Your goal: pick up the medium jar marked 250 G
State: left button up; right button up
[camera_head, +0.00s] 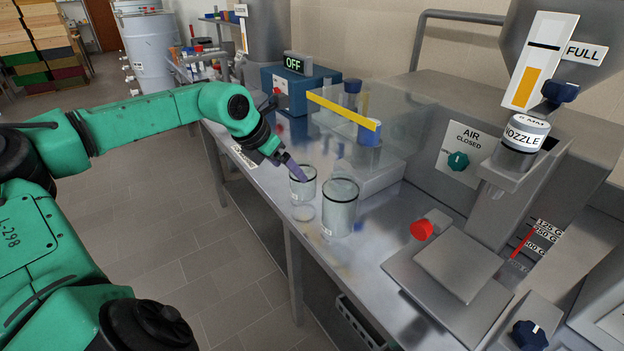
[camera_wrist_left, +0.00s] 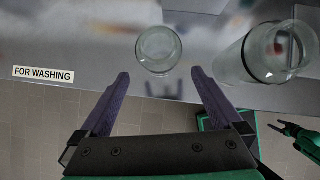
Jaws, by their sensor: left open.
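My left gripper (camera_head: 296,170) is open, its purple fingers at the smaller clear glass jar (camera_head: 303,186) near the front edge of the steel bench. In the left wrist view the fingers of the left gripper (camera_wrist_left: 160,74) stand apart, and the smaller jar (camera_wrist_left: 158,52) is just beyond the gap between the tips. A larger glass jar (camera_head: 341,212) stands upright to its right; it also shows in the left wrist view (camera_wrist_left: 240,65). The marks on both jars are too small to read, so I cannot tell which is 250 G.
A clear guard with a yellow bar (camera_head: 343,108) stands behind the jars. A scale-like plate (camera_head: 458,262) and a nozzle (camera_head: 522,134) are at right. A FOR WASHING label (camera_wrist_left: 43,74) lies at the bench edge. A small green-and-black part, perhaps my right gripper (camera_wrist_left: 284,128), shows low at right.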

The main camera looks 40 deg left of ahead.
pick_arm(q)
jog(key=x, duration=0.4)
jog(key=shift+w+f+p, duration=0.1)
jog(key=shift+w+p, duration=0.1)
jog(key=shift+p, duration=0.1)
jog(key=shift+w+d+f+p, duration=0.15)
jog(key=shift+w+f+p, duration=0.05)
jog(key=shift+p, duration=0.35)
jog(key=p+x, duration=0.2)
jog(key=x, duration=0.2)
jog(key=shift+r, duration=0.1)
jog(key=shift+w+f, duration=0.15)
jog(key=shift+f, duration=0.2)
jog(key=c, duration=1.3)
jog(key=shift+r, duration=0.15)
